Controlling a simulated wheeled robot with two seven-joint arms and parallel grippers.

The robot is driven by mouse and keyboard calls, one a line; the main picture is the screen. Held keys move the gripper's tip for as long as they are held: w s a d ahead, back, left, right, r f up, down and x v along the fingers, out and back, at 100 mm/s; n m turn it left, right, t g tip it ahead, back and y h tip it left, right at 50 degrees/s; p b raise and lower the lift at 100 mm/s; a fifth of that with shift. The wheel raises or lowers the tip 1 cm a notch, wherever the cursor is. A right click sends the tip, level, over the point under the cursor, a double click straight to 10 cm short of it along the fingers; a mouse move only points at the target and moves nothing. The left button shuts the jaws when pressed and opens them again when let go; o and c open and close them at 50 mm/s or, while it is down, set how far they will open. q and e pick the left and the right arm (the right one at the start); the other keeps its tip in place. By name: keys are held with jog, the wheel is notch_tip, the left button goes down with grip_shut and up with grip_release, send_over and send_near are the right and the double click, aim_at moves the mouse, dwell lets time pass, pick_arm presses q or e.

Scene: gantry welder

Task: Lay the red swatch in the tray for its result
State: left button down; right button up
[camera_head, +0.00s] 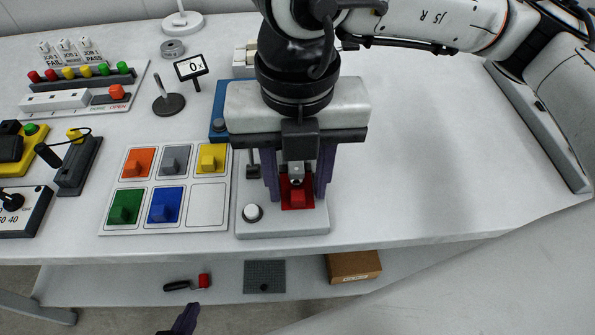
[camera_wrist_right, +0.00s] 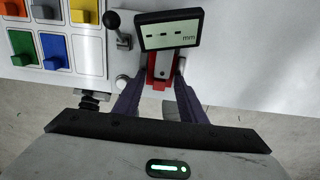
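The red swatch (camera_head: 297,198), a flat red square with a raised grip block, lies on the base of a white measuring stand (camera_head: 283,228). It is partly hidden by the gauge display in the right wrist view (camera_wrist_right: 159,84). My right gripper (camera_head: 298,190) is over the stand, one purple finger on each side of the grip block; gaps show, so it looks open. A finger of my left gripper (camera_head: 183,320) shows at the bottom edge; its opening is not visible. FAIL and PASS labels stand behind a rack of coloured pieces (camera_head: 82,76) at the back left.
A white board (camera_head: 163,228) left of the stand holds orange, grey, yellow, green and blue swatches; its lower-right cell is empty. A display (camera_head: 190,67), a control box (camera_head: 20,208) and a yellow device are further left. A lower shelf holds a grey mat (camera_head: 264,277) and cardboard box (camera_head: 353,266). The table's right is clear.

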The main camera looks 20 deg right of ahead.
grip_shut()
jog(key=shift+s+a+r, duration=0.1)
jog(key=shift+s+a, duration=0.15)
jog(key=shift+s, duration=0.55)
jog(key=shift+s+a, duration=0.25)
jog(key=shift+s, duration=0.55)
jog(key=shift+s+a, duration=0.2)
jog(key=shift+s, duration=0.6)
jog(key=shift+s+a+b, duration=0.15)
jog(key=shift+s+b, duration=0.05)
jog(key=shift+s, duration=0.35)
jog(key=shift+s+a+b, duration=0.15)
jog(key=shift+s, duration=0.35)
jog(key=shift+r, duration=0.1)
